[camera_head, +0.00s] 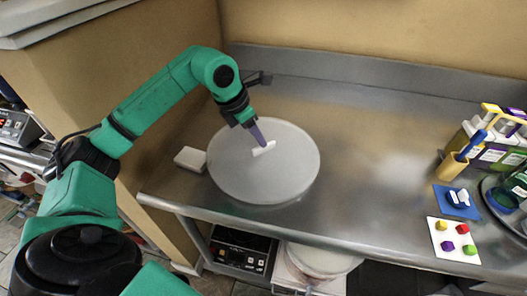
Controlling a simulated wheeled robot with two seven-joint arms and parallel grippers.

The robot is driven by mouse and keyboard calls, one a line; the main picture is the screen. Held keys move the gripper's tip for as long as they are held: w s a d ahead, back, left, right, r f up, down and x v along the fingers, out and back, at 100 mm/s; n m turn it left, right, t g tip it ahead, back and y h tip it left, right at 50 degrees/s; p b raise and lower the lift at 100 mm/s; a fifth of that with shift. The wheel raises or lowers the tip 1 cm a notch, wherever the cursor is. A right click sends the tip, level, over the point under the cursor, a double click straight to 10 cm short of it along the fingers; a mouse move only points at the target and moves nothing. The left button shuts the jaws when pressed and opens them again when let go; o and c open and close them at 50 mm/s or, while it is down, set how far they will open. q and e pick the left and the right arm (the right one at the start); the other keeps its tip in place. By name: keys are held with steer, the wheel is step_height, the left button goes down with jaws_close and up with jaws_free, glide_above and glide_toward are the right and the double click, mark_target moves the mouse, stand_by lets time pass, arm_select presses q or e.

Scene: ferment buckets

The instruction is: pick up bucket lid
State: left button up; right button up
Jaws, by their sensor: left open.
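The bucket lid (285,176) is a large round pale grey-white disc. It lies flat on the left part of the steel counter. A small white bar-like handle (264,148) shows on its upper left area. My left gripper (259,141) reaches down from the upper left, with its purplish fingers at the handle. It is open, and I cannot tell whether the fingers touch the handle. My right gripper does not show. A white bucket (318,262) stands below the counter, partly hidden by the counter's front edge.
A small white block (190,159) lies left of the lid. At the right are a white card (453,240) with several coloured cubes, a blue mat (456,202), a cup (452,166) and a bottle carrier. A dark device (240,250) sits below. The counter's middle is clear.

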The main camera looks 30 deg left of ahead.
mark_target(264, 151)
arm_select(q)
steer(key=p+x, duration=0.1)
steer(key=x, duration=0.3)
steer(key=shift+w+f, duration=0.1)
steer(key=shift+f, duration=0.2)
jaws_close()
steer(key=shift+r, duration=0.1)
stand_by(0.9)
